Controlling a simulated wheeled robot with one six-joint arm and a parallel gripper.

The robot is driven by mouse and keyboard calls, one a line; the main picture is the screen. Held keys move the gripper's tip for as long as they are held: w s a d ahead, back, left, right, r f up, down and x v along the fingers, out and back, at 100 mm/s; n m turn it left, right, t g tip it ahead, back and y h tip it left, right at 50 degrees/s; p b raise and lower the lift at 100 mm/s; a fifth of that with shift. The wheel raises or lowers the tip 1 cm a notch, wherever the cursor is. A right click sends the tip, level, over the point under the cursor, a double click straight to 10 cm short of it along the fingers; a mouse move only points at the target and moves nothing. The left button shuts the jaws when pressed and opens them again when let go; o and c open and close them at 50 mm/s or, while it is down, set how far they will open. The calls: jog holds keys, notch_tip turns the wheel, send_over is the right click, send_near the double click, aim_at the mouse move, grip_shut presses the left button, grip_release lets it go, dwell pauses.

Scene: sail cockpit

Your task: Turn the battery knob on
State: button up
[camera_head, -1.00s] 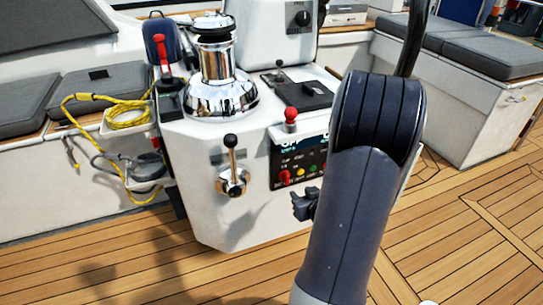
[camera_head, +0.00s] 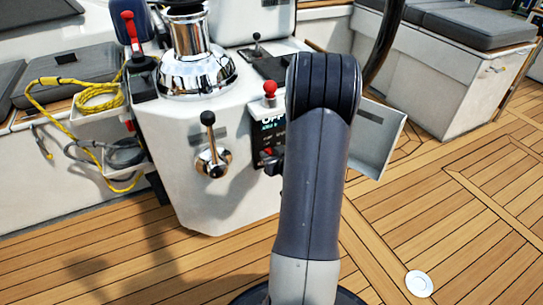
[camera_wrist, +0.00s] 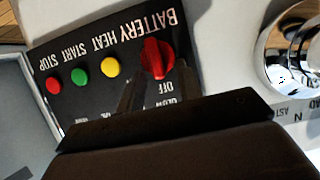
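The red battery knob (camera_wrist: 155,58) is on the black panel (camera_wrist: 85,45) in the wrist view, under the upside-down word BATTERY and near the word OFF. My gripper (camera_wrist: 160,78) is open, with one dark fingertip on each side of the knob's near end. I cannot tell whether either finger touches it. My arm hides most of the panel there.
Yellow, green and red buttons (camera_wrist: 80,76) sit beside the knob. An open grey-white flap (camera_head: 385,135) is to the right. Teak floor (camera_head: 440,215) is clear at right.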

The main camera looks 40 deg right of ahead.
grip_shut()
dwell(0.4)
